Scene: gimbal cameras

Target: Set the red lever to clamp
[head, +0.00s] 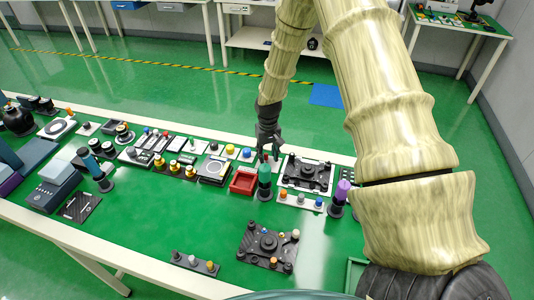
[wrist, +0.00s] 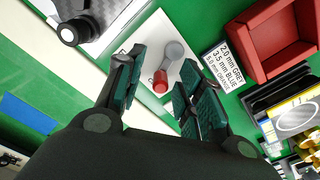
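The red lever (wrist: 161,80) shows in the wrist view as a short grey arm with a red knob at its near end, mounted on a white plate (wrist: 150,35). My gripper (wrist: 164,62) is open, with one dark green-padded finger on each side of the lever. No clear contact between the fingers and the knob shows. In the head view my gripper (head: 268,150) points down over the far side of the table, and the lever under it is mostly hidden. I cannot tell which marked position the lever is in.
A red tray (head: 234,186) lies close by on the near side. A green-topped cylinder (head: 265,172) stands just in front of my gripper. A black device on a white plate (head: 307,174) is to the right. A printed label (wrist: 228,62) lies beside the lever plate.

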